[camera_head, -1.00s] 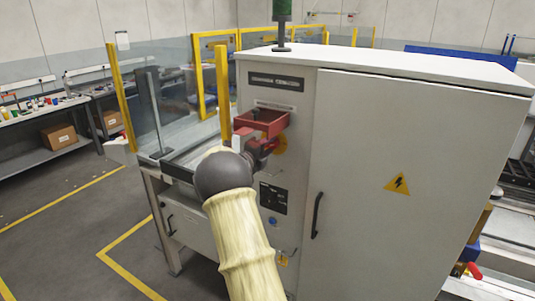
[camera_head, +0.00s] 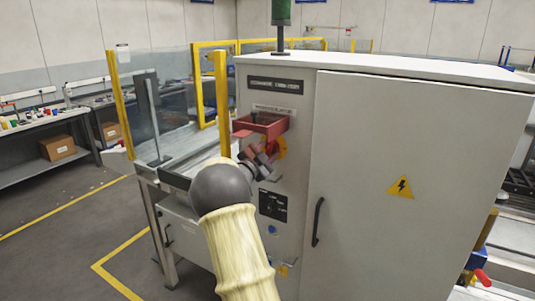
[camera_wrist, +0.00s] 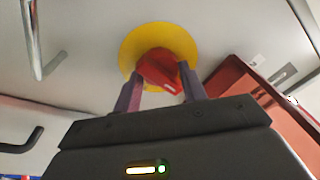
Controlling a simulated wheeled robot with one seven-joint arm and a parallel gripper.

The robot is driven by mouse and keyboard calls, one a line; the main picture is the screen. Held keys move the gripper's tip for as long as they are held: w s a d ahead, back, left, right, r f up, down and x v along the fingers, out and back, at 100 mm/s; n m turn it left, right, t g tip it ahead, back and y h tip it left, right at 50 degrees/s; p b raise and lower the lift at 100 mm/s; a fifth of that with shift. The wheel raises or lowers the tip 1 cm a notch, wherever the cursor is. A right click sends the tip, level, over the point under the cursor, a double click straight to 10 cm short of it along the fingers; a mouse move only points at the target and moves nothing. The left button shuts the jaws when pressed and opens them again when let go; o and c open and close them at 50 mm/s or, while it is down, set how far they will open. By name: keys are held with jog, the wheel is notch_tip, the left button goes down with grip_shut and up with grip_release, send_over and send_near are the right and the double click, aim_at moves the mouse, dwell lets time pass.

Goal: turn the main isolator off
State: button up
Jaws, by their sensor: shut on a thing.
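The main isolator is a red rotary handle (camera_wrist: 160,68) on a round yellow plate (camera_wrist: 184,40), set in the front of the grey cabinet. The handle looks tilted in the wrist view.
A red open tray (camera_head: 262,124) sticks out just above the isolator. A black door handle (camera_head: 318,222) is to the right on the cabinet door (camera_head: 410,150). A dark panel (camera_head: 273,205) sits below. Yellow guard posts (camera_head: 222,105) stand to the left.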

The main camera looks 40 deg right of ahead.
jog(key=shift+n, duration=1.4)
jog(key=shift+t, duration=0.3)
jog(key=shift+f, duration=0.1)
jog(key=o, duration=1)
jog(key=shift+c, duration=0.2)
jog(key=b+v, duration=0.4)
jog(key=v, duration=1.3)
jog(key=shift+a+b, duration=0.2)
jog(key=shift+b, duration=0.2)
